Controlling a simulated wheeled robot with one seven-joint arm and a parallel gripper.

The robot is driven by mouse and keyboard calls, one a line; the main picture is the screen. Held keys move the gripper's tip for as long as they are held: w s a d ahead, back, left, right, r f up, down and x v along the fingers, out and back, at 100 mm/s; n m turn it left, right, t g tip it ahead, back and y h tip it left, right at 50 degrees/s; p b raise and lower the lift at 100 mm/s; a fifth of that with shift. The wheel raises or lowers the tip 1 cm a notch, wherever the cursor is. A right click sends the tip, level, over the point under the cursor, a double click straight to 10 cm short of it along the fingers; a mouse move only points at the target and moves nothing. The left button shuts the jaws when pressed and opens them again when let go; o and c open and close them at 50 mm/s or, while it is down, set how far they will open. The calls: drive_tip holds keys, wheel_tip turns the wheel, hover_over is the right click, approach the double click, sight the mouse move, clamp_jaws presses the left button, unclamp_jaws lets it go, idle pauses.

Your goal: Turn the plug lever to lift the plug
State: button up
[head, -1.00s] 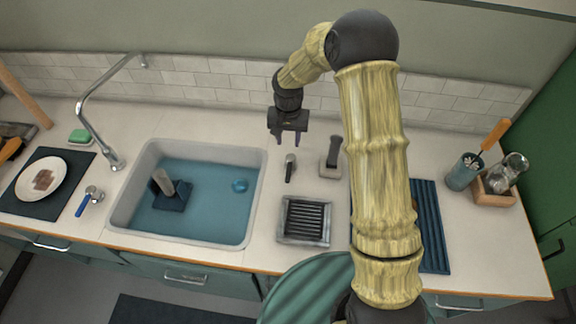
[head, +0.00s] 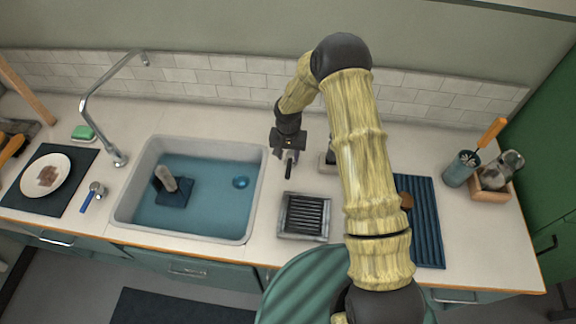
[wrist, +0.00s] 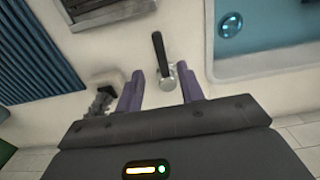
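The black-handled plug lever (head: 289,168) stands on the counter right of the sink. In the wrist view its black handle (wrist: 160,50) points away from my gripper, above a round metal base. My gripper (head: 288,154) is low over the lever. In the wrist view my gripper (wrist: 161,76) is open, with its two purple fingers on either side of the lever's base end. I cannot tell whether either finger touches it. The round blue plug (head: 240,183) is in the water-filled sink (head: 257,195); it also shows in the wrist view (wrist: 231,25).
A slotted metal tray (head: 305,216) lies in front of the lever. A dark upright item (wrist: 103,103) on a pale base stands close to my left finger in the wrist view. A blue ribbed mat (head: 425,225) lies to the right. A blue-handled lever (head: 88,200) is left of the sink.

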sight(288, 171)
wheel_tip(288, 171, down, 8)
drive_tip(key=shift+d+p, duration=0.15)
drive_tip(key=shift+p, duration=0.85)
drive_tip(key=shift+s, duration=0.15)
drive_tip(key=shift+a, duration=0.2)
clamp_jaws()
